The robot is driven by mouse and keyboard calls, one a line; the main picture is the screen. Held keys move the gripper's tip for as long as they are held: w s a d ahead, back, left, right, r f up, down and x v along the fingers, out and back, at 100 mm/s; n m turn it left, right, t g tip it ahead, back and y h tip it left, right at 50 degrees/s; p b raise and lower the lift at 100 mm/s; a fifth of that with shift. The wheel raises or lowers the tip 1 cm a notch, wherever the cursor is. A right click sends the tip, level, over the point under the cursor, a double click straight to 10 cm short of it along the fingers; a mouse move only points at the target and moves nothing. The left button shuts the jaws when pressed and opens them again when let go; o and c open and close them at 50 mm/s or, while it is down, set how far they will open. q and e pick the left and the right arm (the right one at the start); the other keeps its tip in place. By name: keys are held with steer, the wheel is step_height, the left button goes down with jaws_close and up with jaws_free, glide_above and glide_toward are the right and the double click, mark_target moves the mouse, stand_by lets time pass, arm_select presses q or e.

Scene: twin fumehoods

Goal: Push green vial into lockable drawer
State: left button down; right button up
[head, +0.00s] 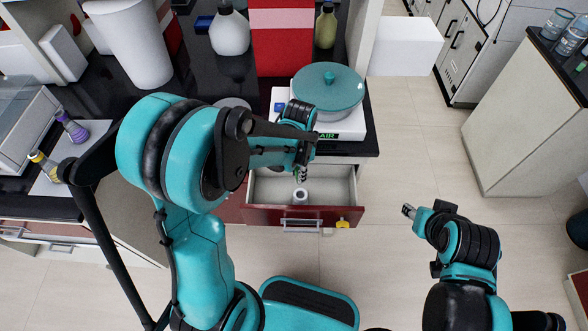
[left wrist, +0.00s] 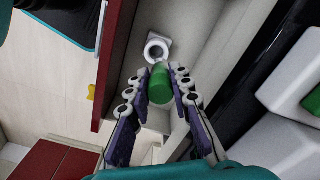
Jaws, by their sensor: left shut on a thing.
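The open drawer (head: 255,215) has a dark red front, a metal handle and a yellow lock piece (head: 343,224) at its right. A small white ring-shaped holder (head: 300,195) stands inside it; it also shows in the left wrist view (left wrist: 156,48). My left gripper (head: 302,172) points down over the drawer. In the left wrist view its fingers (left wrist: 161,90) are shut on the green vial (left wrist: 160,86), which is just short of the holder in the picture. Whether vial and holder touch, I cannot tell. My right gripper (head: 408,211) is away to the right, over the floor; its fingers are too small to judge.
A teal round-topped device (head: 328,88) on a white balance stands on the black counter above the drawer. A red box (head: 283,40), white bottle (head: 229,32) and olive bottle (head: 326,27) stand behind. Purple (head: 72,127) and yellow (head: 44,163) flasks are at left.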

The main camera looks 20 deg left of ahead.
arm_select(q)
steer(key=shift+s+d+f+m, duration=0.1)
steer(key=shift+d+f+m, duration=0.25)
steer(key=shift+m, duration=0.55)
steer(key=shift+r, duration=0.15)
steer(key=b, duration=0.5)
glide_above(300, 190)
steer(key=s, duration=0.2)
steer(key=f, duration=0.6)
steer(key=shift+w+d, duration=0.2)
steer(key=shift+d, duration=0.05)
steer(key=shift+f+b, duration=1.05)
steer(key=shift+b, duration=0.3)
steer(key=shift+f+b, duration=0.4)
steer(key=shift+f, duration=0.45)
steer(key=c, duration=1.3)
jaws_free()
